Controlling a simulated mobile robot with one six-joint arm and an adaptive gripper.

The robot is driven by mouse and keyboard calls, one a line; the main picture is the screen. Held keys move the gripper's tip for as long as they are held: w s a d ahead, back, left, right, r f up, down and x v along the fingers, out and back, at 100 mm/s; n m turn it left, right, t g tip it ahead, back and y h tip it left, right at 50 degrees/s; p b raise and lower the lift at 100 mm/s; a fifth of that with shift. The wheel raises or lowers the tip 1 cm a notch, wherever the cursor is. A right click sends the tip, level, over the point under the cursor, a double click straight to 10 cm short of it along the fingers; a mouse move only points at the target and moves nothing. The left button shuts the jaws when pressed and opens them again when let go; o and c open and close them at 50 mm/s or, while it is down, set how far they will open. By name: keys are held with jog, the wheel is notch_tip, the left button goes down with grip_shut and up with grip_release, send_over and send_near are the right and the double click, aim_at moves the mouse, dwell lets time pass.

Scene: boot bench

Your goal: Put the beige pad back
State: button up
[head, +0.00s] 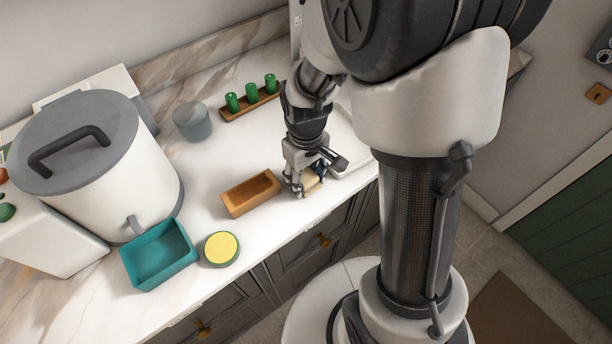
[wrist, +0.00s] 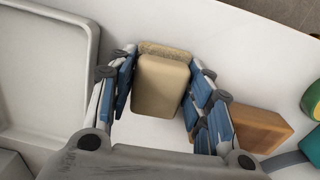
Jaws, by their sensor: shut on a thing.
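The beige pad (wrist: 162,85) is a block with a rougher, brownish layer along its far edge in the wrist view. My gripper (wrist: 160,75) is shut on it, with blue-faced fingers on its left and right sides. In the head view, my gripper (head: 306,186) is low over the counter near its front edge, and a part of the pad (head: 312,181) shows between the fingers. I cannot tell whether the pad touches the counter.
An orange-brown wooden tray (head: 236,203) is just left of my gripper; a white tray (wrist: 92,50) lies on the other side. Farther left are a yellow-topped round pad (head: 221,248), a teal bin (head: 167,276) and a lidded white pot (head: 150,190). A grey cup (head: 192,122) and green candles (head: 252,93) stand behind.

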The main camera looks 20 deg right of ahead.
aim_at(306, 176)
jog(key=o, duration=0.7)
notch_tip(306, 176, up, 12)
jog(key=p, duration=0.5)
jog(key=s+r+m+t, duration=0.1)
jog(key=s+r, duration=0.3)
jog(key=s+r+m+t, duration=0.1)
jog(key=s+r+t, duration=0.1)
jog(key=s+r, duration=0.3)
jog(key=s+r+m+t, duration=0.1)
jog(key=s+r, duration=0.3)
jog(key=s, duration=0.1)
jog(key=shift+s+r+m+t, duration=0.15)
jog(key=shift+s+m+t, duration=0.05)
jog(key=shift+m+t, duration=0.1)
